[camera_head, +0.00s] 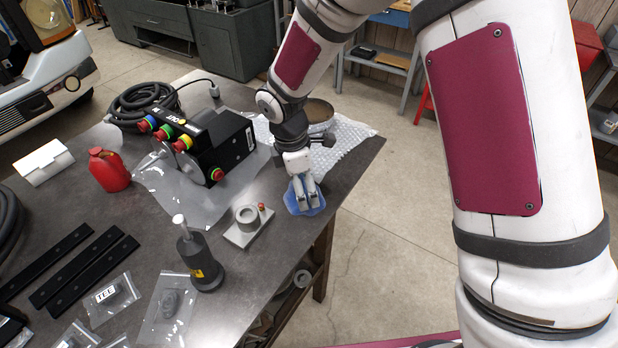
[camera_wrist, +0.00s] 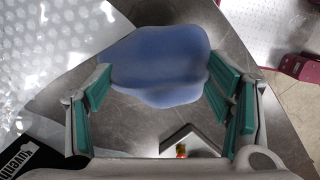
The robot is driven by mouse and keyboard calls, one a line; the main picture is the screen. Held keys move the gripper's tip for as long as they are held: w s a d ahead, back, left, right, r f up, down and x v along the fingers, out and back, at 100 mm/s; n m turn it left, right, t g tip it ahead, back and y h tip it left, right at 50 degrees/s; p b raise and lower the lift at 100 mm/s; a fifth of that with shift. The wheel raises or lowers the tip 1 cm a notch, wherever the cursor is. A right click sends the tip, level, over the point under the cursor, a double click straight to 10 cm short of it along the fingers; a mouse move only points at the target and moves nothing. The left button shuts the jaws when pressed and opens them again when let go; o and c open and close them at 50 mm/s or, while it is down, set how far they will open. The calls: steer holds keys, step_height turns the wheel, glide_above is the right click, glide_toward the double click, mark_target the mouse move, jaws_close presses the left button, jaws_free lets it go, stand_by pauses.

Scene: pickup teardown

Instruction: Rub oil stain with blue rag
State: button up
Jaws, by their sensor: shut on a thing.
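The blue rag (camera_head: 296,205) is at the table's right edge in the head view, at or just above the dark tabletop. My gripper (camera_head: 307,204) points down over it and is shut on it. In the wrist view the rag (camera_wrist: 158,62) shows as a bunched, rounded blue lump between the green-padded fingers of the gripper (camera_wrist: 160,82). I cannot tell whether the rag touches the table (camera_head: 140,235). No oil stain is discernible in either view; the rag and gripper hide part of the tabletop.
A grey block with a ring and red knob (camera_head: 247,228) stands just left of the rag. A black control box (camera_head: 205,145) lies on plastic film behind it. Bubble wrap (camera_head: 352,137) covers the back right corner.

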mark_target(295, 205)
steer(key=shift+s+a+p, duration=0.25)
steer(key=shift+s+a, duration=0.4)
steer(key=shift+s, duration=0.25)
steer(key=shift+s+a+p, duration=0.2)
steer(key=shift+s+a, duration=0.45)
steer(key=shift+s, duration=0.2)
steer(key=shift+r+p, duration=1.05)
steer(key=shift+r, duration=1.95)
step_height(295, 205, up, 3)
steer(key=shift+p, duration=0.45)
